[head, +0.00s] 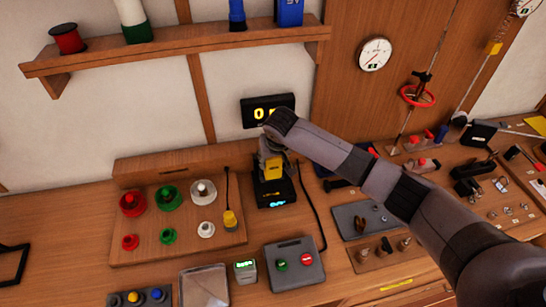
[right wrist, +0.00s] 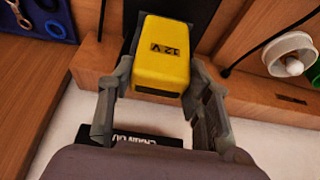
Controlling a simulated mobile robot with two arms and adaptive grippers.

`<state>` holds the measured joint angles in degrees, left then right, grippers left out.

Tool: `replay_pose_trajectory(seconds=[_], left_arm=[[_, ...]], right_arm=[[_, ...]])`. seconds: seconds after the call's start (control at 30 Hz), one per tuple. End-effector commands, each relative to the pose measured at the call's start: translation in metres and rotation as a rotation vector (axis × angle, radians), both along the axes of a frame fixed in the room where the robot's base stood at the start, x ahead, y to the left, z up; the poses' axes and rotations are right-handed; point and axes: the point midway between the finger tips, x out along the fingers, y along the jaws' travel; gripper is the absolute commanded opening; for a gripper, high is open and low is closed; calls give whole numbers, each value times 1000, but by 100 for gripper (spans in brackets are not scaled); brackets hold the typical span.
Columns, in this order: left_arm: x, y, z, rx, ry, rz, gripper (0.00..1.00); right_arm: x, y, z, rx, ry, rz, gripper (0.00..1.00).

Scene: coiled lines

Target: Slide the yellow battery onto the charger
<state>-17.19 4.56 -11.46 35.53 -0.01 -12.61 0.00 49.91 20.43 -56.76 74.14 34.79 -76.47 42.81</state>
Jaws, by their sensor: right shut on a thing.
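The yellow battery (head: 272,169), marked 12 V, is between the fingers of my right gripper (head: 270,157). In the right wrist view the battery (right wrist: 165,52) sits between the two grey fingers of the gripper (right wrist: 160,82), which is shut on it. The black charger (head: 275,197) with a lit blue display stands on the bench against the back board. The battery is over the charger's upper part in the head view. Whether it touches or is seated on the charger cannot be told. My left gripper is not in view.
A wooden board (head: 150,246) with coloured round pieces is left of the charger. A grey box with green and red buttons (head: 294,264) is in front. A black cable runs down right of the charger. A black display (head: 267,110) hangs behind; a shelf (head: 175,50) is above.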

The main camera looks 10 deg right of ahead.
Motion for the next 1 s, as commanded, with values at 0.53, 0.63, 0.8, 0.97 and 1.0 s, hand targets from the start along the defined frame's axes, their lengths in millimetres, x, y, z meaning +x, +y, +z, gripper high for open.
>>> replay_pose_trajectory(seconds=[0.53,0.63,0.8,0.97,1.0], left_arm=[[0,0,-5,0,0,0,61],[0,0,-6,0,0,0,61],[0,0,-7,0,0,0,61],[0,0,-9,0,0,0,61],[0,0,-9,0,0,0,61]], right_arm=[[1,0,-9,1,-2,0,7],[1,0,-11,1,-2,0,7],[1,0,-14,1,-3,-1,7],[1,0,-17,1,-3,-1,7],[1,0,-17,1,-2,-1,7]])
